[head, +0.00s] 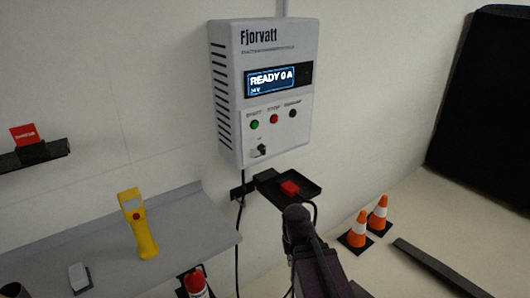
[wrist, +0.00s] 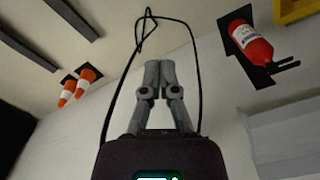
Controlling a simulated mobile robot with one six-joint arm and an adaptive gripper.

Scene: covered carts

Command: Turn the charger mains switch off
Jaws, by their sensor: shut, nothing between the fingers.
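The charger (head: 264,95) is a pale box on the wall in the head view, labelled Fjorvatt. Its lit display (head: 272,80) reads "READY 0 A". Below are green, red and black buttons in a row. A small black switch (head: 262,150) sits near the bottom of its front; its exact setting is too small to read. My gripper (wrist: 158,64) shows in the wrist view with its two fingers together and nothing between them. The charger is not in the wrist view. In the head view part of my arm stands below the charger, apart from the switch.
A black holder (head: 314,186) with a red connector (head: 289,188) is under the charger, with cables hanging. A grey shelf (head: 195,237) at left carries a yellow handheld device (head: 139,224). Orange cones (head: 358,230) stand at right. A red extinguisher (wrist: 250,45) shows in the wrist view.

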